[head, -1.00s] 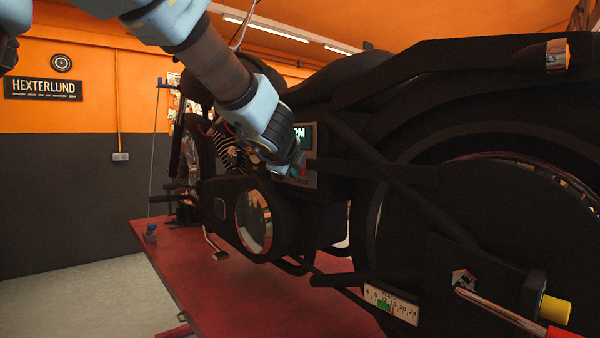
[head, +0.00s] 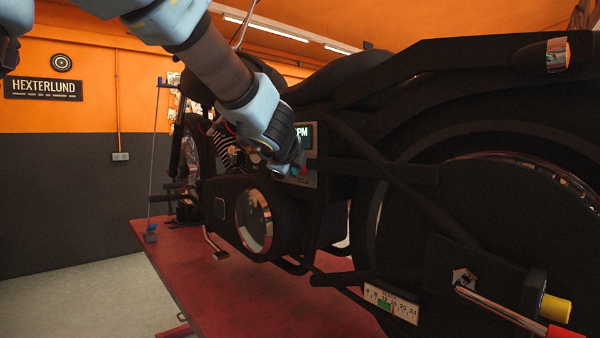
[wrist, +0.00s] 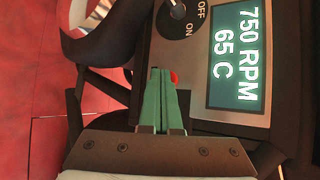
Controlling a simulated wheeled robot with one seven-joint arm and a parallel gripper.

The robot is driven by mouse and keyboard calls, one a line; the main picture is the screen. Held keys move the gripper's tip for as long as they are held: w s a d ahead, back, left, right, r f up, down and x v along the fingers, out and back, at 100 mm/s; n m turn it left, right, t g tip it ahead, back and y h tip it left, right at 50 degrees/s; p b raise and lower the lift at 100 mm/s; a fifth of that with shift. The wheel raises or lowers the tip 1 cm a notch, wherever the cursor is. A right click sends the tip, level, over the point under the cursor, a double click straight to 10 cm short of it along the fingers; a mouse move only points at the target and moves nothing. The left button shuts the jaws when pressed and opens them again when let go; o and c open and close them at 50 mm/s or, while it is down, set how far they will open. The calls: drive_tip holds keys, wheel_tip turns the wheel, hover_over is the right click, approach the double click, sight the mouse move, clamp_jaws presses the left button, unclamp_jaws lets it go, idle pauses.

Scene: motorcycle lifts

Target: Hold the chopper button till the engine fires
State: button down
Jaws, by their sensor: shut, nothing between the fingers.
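The black chopper (head: 290,222) stands on a red lift, its control panel (head: 311,179) facing me. In the wrist view the panel's display (wrist: 237,55) reads 750 RPM and 65 C. A switch (wrist: 178,10) sits beside OFF and ON labels. A small red part (wrist: 175,77), perhaps the button, shows at my fingertips and is mostly hidden by them. My gripper (wrist: 160,72) is shut, its green fingers together and empty, in front of the panel. In the head view my gripper (head: 277,171) is at the panel; contact with the red part cannot be told.
The red lift deck (head: 215,280) extends under the bike. A dark tube or frame part (wrist: 105,35) lies left of the fingers in the wrist view. A scale (head: 391,303) and a rod with a red grip (head: 562,332) are near the rear wheel. Grey floor is free at left.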

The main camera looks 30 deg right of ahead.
drive_tip(key=shift+s+a, duration=0.15)
drive_tip(key=shift+a, duration=0.5)
drive_tip(key=a, duration=0.2)
drive_tip(key=s+a+b, duration=0.1)
drive_tip(key=a, duration=0.2)
idle(0.5)
drive_tip(key=w+a+f+n+g+y, duration=0.15)
drive_tip(key=a+f+n+y, duration=0.25)
drive_tip(key=a+f+n, duration=0.6)
drive_tip(key=w+a+f+n+g+y, duration=0.1)
drive_tip(key=w+a+f+n+y, duration=0.15)
drive_tip(key=a+f+n, duration=0.75)
drive_tip(key=s+a+f+n+g+y, duration=0.1)
drive_tip(key=s+a+f+n+g, duration=0.5)
drive_tip(key=s+a, duration=0.7)
wheel_tip(320, 180, down, 3)
drive_tip(key=shift+s+a+f+n, duration=0.2)
drive_tip(key=shift+a+n, duration=0.7)
drive_tip(key=shift+n, duration=0.3)
